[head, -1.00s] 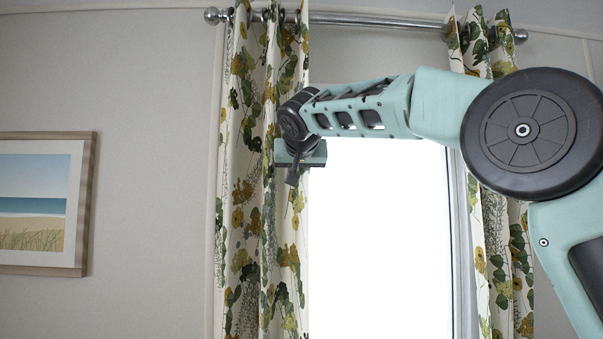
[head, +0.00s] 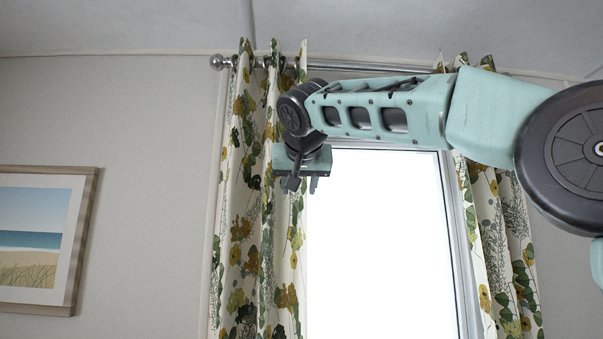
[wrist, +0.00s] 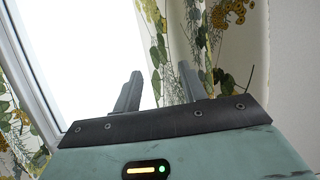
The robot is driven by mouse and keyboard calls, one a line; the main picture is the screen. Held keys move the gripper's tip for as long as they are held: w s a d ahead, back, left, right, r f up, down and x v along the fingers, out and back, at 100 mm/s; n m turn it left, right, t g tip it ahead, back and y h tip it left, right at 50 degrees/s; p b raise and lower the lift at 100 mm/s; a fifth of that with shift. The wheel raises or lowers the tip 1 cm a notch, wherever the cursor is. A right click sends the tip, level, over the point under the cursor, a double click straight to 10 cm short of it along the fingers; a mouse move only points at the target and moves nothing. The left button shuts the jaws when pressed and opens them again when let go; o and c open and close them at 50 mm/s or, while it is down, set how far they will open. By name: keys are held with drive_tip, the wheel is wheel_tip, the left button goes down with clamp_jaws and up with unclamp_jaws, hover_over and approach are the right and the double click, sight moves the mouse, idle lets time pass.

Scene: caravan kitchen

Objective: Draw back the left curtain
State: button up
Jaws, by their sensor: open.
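The left curtain (head: 240,235), white with green and yellow flowers, hangs gathered in folds at the left side of the bright window. It also shows in the wrist view (wrist: 225,50). My gripper (head: 301,188) is in front of its upper part, by the edge nearest the window. In the wrist view my gripper (wrist: 158,90) has its two fingers apart, with the curtain's edge behind the gap and the right finger. I cannot tell whether the fingers touch the cloth. My wrist hides part of the curtain in the head view.
A metal rod (head: 350,68) carries both curtains. The right curtain (head: 500,245) hangs gathered at the window's right side. The window (head: 380,240) between them is uncovered. A framed beach picture (head: 38,240) hangs on the wall at left.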

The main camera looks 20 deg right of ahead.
drive_tip(key=b+v, duration=0.1)
drive_tip(key=v, duration=0.6)
drive_tip(key=shift+s, duration=0.3)
drive_tip(key=shift+a+r, duration=0.1)
drive_tip(key=s+a+f+n+g+y, duration=0.1)
drive_tip(key=s+a+f+n+g, duration=0.2)
drive_tip(key=f, duration=0.7)
drive_tip(key=s+a+f+n+g+y, duration=0.15)
drive_tip(key=a+f, duration=0.35)
drive_tip(key=f, duration=0.6)
drive_tip(key=s+a+f+n+g+y, duration=0.2)
drive_tip(key=a+f+n, duration=0.2)
drive_tip(key=f, duration=0.6)
drive_tip(key=s+d+f+n+g, duration=0.1)
drive_tip(key=s+d+f+g, duration=0.2)
drive_tip(key=s+f, duration=0.8)
drive_tip(key=s+d+f+n+g, duration=0.1)
drive_tip(key=s+d+f+g, duration=0.2)
drive_tip(key=s+f, duration=0.9)
wheel_tip(320, 180, down, 3)
drive_tip(key=shift+s+r, duration=0.15)
drive_tip(key=shift+s, duration=0.1)
drive_tip(key=shift+d+n+g, duration=0.1)
drive_tip(key=shift+n+g, duration=0.15)
